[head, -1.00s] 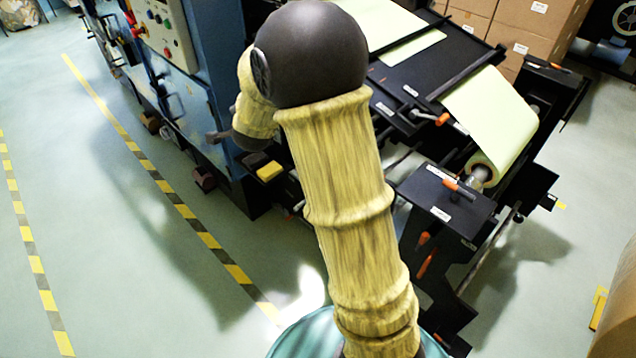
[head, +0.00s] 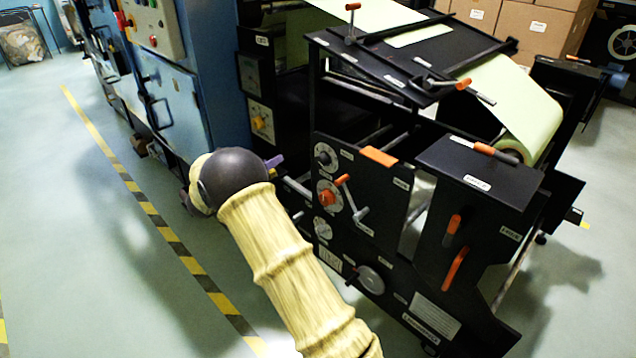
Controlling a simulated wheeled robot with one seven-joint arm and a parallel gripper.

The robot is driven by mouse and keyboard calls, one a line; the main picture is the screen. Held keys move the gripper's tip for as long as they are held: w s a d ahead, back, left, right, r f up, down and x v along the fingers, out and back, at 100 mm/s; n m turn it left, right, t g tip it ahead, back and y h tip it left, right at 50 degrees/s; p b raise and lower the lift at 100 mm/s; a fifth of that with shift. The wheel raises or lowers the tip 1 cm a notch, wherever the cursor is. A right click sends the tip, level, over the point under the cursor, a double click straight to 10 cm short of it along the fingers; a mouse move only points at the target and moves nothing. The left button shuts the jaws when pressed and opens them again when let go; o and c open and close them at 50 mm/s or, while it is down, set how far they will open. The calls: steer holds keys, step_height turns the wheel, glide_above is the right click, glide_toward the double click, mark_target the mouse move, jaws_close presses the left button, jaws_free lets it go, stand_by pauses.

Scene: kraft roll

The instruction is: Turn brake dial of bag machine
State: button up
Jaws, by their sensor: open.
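The black bag machine (head: 395,265) stands right of centre in the head view. Its side panel carries a column of round dials: a pale-ringed upper dial (head: 325,155), a middle dial with an orange centre (head: 327,195), and a lower dial (head: 323,230). A yellow knob on a pale plate (head: 262,122) sits farther left. The labels are too small to read, so I cannot tell which is the brake dial. My arm reaches up from the bottom, left of the dials.
A small crank lever (head: 352,200) sticks out beside the middle dial. Orange handles (head: 455,268) project from the right side panel. A blue cabinet (head: 170,95) stands left of my arm. Open floor with yellow-black tape (head: 180,248) lies left; boxes (head: 545,28) stand behind.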

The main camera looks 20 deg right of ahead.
mark_target(319, 162)
step_height(319, 162, down, 6)
steer(key=s+m+g+h+b, duration=0.1)
steer(key=s+m+g+b, duration=0.1)
steer(key=m+g, duration=0.1)
steer(key=shift+a+m+h, duration=0.3)
steer(key=shift+m, duration=0.4)
steer(key=shift+w+f, duration=0.1)
steer(key=b+x, duration=0.3)
steer(key=x, duration=1.4)
steer(key=shift+d+b, duration=0.2)
steer(key=shift+b, duration=0.15)
steer(key=shift+c, duration=0.5)
steer(key=c, duration=0.9)
